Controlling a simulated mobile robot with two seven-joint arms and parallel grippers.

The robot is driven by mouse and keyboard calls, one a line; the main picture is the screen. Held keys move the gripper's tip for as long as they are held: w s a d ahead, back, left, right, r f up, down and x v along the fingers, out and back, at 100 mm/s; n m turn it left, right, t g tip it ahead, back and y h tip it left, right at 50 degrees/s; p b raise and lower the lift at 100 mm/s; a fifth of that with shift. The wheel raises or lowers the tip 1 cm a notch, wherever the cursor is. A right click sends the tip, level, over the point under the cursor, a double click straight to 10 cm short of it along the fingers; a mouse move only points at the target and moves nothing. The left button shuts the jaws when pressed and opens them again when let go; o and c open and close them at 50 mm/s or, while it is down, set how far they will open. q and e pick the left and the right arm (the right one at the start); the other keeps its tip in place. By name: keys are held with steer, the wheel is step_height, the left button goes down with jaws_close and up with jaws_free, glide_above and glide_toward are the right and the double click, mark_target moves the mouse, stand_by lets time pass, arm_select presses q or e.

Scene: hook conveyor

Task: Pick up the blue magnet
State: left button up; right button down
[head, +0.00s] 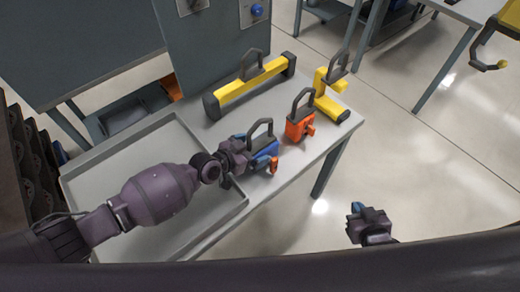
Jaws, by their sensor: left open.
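The blue magnet (266,147) stands on the grey table in the head view. It has a dark loop handle on top and an orange lever at its front. My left gripper (247,160) is at its left side, with open fingers close to the blue body. The gripper hides part of the magnet, and I cannot tell whether they touch. My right gripper (369,221) is low at the right, over the floor and away from the table. Whether its jaws are open or shut is not clear.
An orange magnet (298,127) with a dark handle stands just right of the blue one. A yellow bar with black ends (250,86) lies behind, and a yellow hook-shaped piece (327,104) is at the right edge. A shallow grey tray (118,150) lies under my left arm.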

arm_select(q)
jaws_close()
steer(key=shift+w+d+r, duration=0.1)
steer(key=shift+r, duration=0.1)
stand_by(0.5)
